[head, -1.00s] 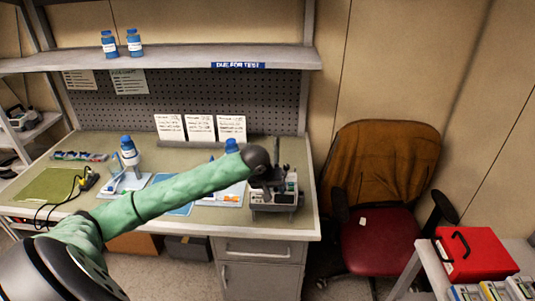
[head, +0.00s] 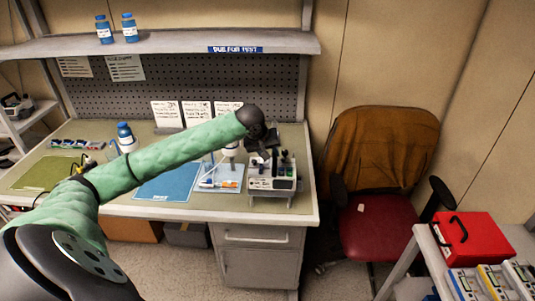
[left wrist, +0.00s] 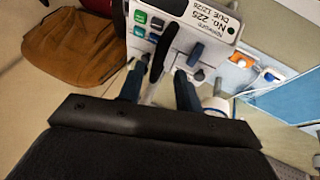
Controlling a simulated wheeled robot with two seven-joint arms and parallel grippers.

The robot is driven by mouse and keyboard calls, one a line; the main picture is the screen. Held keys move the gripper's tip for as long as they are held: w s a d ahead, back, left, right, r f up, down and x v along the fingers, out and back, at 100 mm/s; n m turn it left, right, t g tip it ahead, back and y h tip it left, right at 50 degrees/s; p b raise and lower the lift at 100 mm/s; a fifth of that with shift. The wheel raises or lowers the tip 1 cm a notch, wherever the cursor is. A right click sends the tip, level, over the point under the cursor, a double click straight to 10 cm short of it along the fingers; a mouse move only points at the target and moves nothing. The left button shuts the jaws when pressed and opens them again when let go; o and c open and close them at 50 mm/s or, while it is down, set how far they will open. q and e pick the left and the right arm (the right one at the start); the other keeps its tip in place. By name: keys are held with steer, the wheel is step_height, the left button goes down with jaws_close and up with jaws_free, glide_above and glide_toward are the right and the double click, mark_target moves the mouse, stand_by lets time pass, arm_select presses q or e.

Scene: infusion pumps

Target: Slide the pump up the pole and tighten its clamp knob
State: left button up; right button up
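A grey and white pump (head: 272,183) with coloured buttons is at the right end of the bench, by dark upright parts. In the left wrist view the pump (left wrist: 205,36) fills the top, with a label reading No. 225. My left gripper (head: 263,148) is above and behind the pump in the head view. Its two fingers (left wrist: 160,88) are apart in the left wrist view, with a black lever-like part (left wrist: 160,50) of the pump seen beyond and between them. I cannot tell whether they touch it. The pole and clamp knob are not clearly seen. My right gripper is out of view.
A shelf (head: 170,45) with blue-capped bottles overhangs the bench. A blue mat (head: 168,183) and a small tray (head: 222,178) lie left of the pump. A chair (head: 380,165) stands right of the bench. A red case (head: 475,245) sits on a side table.

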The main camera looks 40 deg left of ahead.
mark_target(274, 160)
arm_select(q)
steer(key=shift+w+f+b, duration=0.25)
steer(key=shift+f+b, duration=0.15)
steer(key=shift+f, duration=0.15)
steer(key=shift+x, duration=2.15)
steer(key=shift+w+f, duration=0.1)
steer(key=shift+w, duration=0.05)
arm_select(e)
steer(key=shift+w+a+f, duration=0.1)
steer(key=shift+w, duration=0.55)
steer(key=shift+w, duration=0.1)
arm_select(q)
jaws_close()
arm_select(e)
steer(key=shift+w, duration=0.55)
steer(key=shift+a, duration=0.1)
